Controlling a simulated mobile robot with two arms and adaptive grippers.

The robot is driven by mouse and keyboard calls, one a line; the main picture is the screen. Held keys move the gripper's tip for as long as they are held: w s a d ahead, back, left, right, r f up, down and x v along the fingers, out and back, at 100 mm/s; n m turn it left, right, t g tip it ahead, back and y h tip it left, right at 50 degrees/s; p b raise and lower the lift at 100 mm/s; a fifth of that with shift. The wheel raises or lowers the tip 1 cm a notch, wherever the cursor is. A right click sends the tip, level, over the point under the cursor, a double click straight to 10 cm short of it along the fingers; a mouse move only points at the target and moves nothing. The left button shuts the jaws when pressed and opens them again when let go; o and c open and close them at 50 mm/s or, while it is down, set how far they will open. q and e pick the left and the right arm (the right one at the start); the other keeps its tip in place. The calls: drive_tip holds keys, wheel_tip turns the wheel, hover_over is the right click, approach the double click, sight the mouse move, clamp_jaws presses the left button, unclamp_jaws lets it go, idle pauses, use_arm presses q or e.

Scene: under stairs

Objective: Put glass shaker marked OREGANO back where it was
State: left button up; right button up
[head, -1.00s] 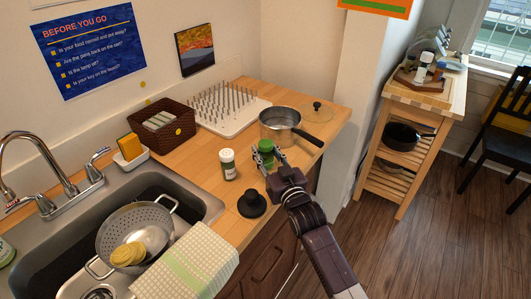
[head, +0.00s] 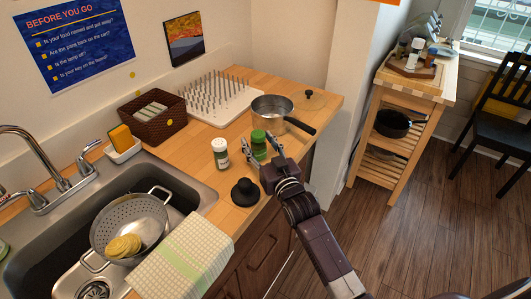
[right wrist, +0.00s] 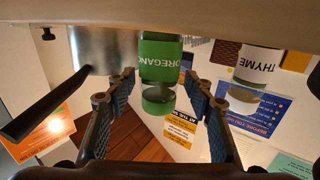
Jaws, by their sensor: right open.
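The green glass shaker marked OREGANO (head: 259,146) stands upright on the wooden counter, just in front of the saucepan. In the right wrist view the shaker (right wrist: 160,58) appears upside down, its label readable, between the two fingers. My right gripper (head: 263,156) is open around the shaker's near side, with a gap beside each finger in the right wrist view (right wrist: 163,95). My left gripper is not in view.
A THYME shaker (head: 220,154) stands left of the OREGANO one, with a black knobbed object (head: 245,192) nearer. The saucepan (head: 268,110) is close behind. A spiked rack (head: 222,104), a brown basket (head: 152,122) and the sink (head: 185,190) lie left. A wooden cart (head: 407,90) stands right.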

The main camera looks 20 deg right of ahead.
drive_tip(key=s+b, duration=0.1)
drive_tip(key=s, duration=1)
drive_tip(key=shift+s+d, duration=0.3)
drive_tip(key=shift+d, duration=0.15)
drive_tip(key=shift+f, duration=0.1)
